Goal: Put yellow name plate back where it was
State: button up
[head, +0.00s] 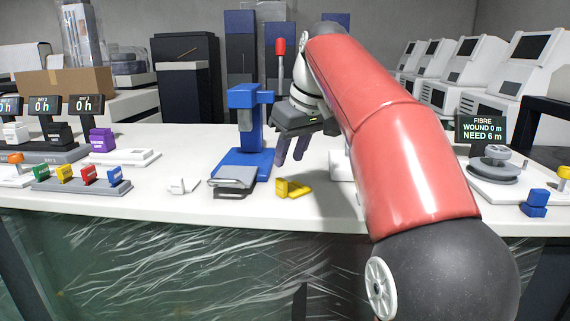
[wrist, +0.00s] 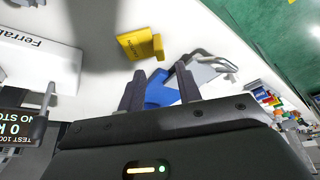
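The yellow name plate (head: 292,188) lies on the white table (head: 205,146), near its front edge and right of a grey metal holder (head: 233,178). In the wrist view the yellow plate (wrist: 138,44) shows beyond the fingers, with lettering too small to read. My gripper (head: 291,150) hangs above the table, behind and above the yellow plate, beside the blue press (head: 246,130). In the wrist view my gripper (wrist: 160,82) has its two dark fingers apart with nothing held between them. The yellow plate is apart from the fingers.
A white name plate (head: 183,186) lies left of the grey holder. A rack of coloured pieces (head: 80,180) and a purple block (head: 102,139) stand farther left. A red-knobbed lever (head: 280,47) rises beside my gripper.

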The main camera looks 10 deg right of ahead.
jog(key=p+v, duration=0.1)
jog(key=v, duration=0.5)
jog(key=s+f+m+t+h, duration=0.1)
jog(key=s+f+m, duration=0.4)
jog(key=s+f, duration=1.8)
notch_tip(320, 180, down, 4)
jog(key=shift+a+f+t+h, duration=0.2)
jog(key=shift+t+h, duration=0.1)
jog(key=shift+h, duration=0.2)
jog(key=shift+s, duration=0.15)
